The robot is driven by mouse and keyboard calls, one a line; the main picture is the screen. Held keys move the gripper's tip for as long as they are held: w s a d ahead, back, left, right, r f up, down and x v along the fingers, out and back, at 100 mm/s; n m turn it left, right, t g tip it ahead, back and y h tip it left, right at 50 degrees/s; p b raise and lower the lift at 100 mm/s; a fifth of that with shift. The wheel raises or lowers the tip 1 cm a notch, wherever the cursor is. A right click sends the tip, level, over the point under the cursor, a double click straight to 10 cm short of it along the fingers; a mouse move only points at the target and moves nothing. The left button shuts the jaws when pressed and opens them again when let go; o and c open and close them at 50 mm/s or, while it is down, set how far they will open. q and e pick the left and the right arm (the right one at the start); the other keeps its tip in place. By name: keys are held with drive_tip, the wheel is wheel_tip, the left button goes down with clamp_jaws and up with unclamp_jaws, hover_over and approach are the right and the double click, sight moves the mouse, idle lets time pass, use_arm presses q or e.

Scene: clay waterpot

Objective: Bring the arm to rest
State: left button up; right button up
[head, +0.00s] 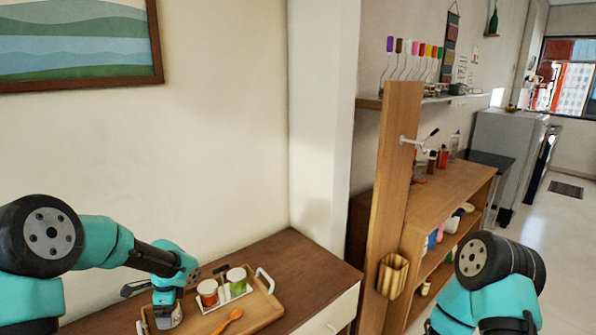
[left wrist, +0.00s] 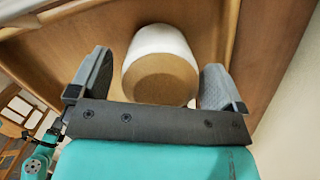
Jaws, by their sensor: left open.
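My left gripper (head: 165,288) is over the left end of a wooden tray (head: 262,316) on the cabinet top. In the left wrist view its two grey fingers (left wrist: 157,78) are spread apart. A pale round container with a tan, flat round face (left wrist: 160,75) sits between them, with a visible gap to the right finger; contact on the left is unclear. A small jar (head: 170,318) shows just under the gripper in the head view. My right arm comes in at the lower right, but its gripper is out of the picture.
The tray also holds a red-filled jar (head: 208,291), a green-filled jar (head: 237,280) and an orange spoon (head: 228,321). A white handle (head: 265,279) stands at its right end. The cabinet top (head: 300,262) is bare behind the tray. A wooden post (head: 392,190) and shelves stand right.

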use_arm(q)
drive_tip(key=shift+f, duration=0.45)
drive_tip(key=shift+r, duration=0.1)
drive_tip(key=r, duration=0.4)
drive_tip(key=d+r, duration=0.1)
drive_tip(key=r, duration=0.7)
drive_tip(key=shift+w+d+r, duration=0.15)
drive_tip(key=shift+w+d, duration=0.05)
drive_tip(key=shift+d, duration=0.15)
drive_tip(key=f, duration=0.4)
drive_tip(key=a+f, duration=0.1)
drive_tip(key=f, duration=0.7)
drive_tip(key=shift+s+a+f, duration=0.1)
drive_tip(key=shift+s+a, duration=0.15)
drive_tip(key=shift+a, duration=0.15)
wheel_tip(320, 180, up, 4)
drive_tip(key=shift+f, duration=0.15)
drive_tip(key=shift+s+d, duration=0.3)
drive_tip(key=shift+s, duration=0.1)
